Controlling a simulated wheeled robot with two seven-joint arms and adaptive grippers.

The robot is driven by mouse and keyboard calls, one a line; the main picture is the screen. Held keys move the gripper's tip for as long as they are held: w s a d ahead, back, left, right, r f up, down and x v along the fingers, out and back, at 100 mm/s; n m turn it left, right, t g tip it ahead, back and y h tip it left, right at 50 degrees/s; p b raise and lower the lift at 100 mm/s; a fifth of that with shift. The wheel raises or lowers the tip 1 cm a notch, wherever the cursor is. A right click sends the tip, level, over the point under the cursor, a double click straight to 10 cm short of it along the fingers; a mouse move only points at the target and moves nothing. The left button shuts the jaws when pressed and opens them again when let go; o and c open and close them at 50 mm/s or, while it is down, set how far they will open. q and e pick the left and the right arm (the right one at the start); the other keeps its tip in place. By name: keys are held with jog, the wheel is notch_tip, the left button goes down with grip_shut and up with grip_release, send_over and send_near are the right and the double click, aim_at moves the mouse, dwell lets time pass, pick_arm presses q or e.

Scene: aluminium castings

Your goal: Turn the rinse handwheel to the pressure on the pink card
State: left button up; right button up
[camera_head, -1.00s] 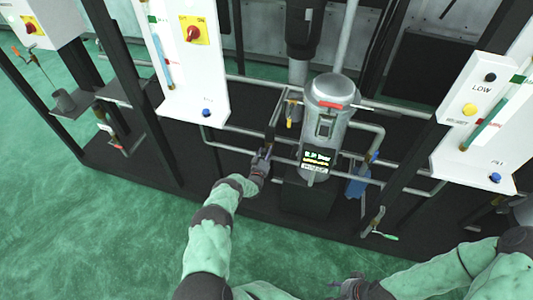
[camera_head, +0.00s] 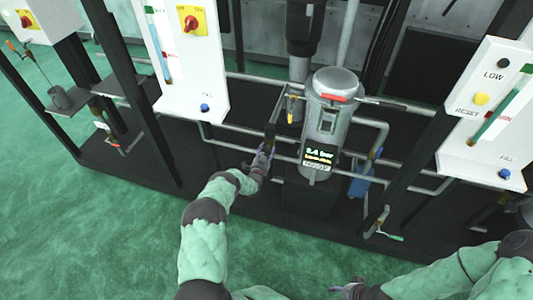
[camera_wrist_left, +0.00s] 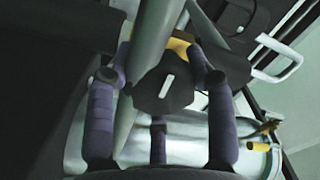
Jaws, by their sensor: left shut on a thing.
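The handwheel (camera_wrist_left: 165,85) shows in the left wrist view as a dark faceted knob with a white mark, in front of a yellow part. My left gripper (camera_wrist_left: 160,90) is shut on it, its purple fingers around the knob. In the head view my left gripper (camera_head: 264,158) is low, left of the grey cylindrical vessel (camera_head: 328,110), and hides the wheel. A black display (camera_head: 320,156) on the vessel seems to read 2.4 bar. I cannot make out a pink card. My right gripper (camera_head: 350,288) is at the bottom edge, away from the pipes; its opening is unclear.
Pipes (camera_head: 378,135) run around the vessel. A white panel (camera_head: 190,60) with a red switch stands at left, and another white panel (camera_head: 485,120) at right. Dark upright posts stand between them. The green floor (camera_head: 110,235) in front is clear.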

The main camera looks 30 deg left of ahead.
pick_arm(q)
jog(key=shift+w+r+m+b, duration=0.3)
jog(key=shift+r+m+b, duration=0.15)
jog(key=shift+m, duration=0.65)
jog(key=shift+d, duration=0.1)
jog(key=o, duration=1.2)
jog(key=shift+d, duration=0.1)
jog(key=shift+c, duration=0.2)
jog(key=shift+f, duration=0.15)
jog(key=shift+s+f, duration=0.1)
jog(key=shift+s, duration=0.45)
jog(key=v, duration=1.1)
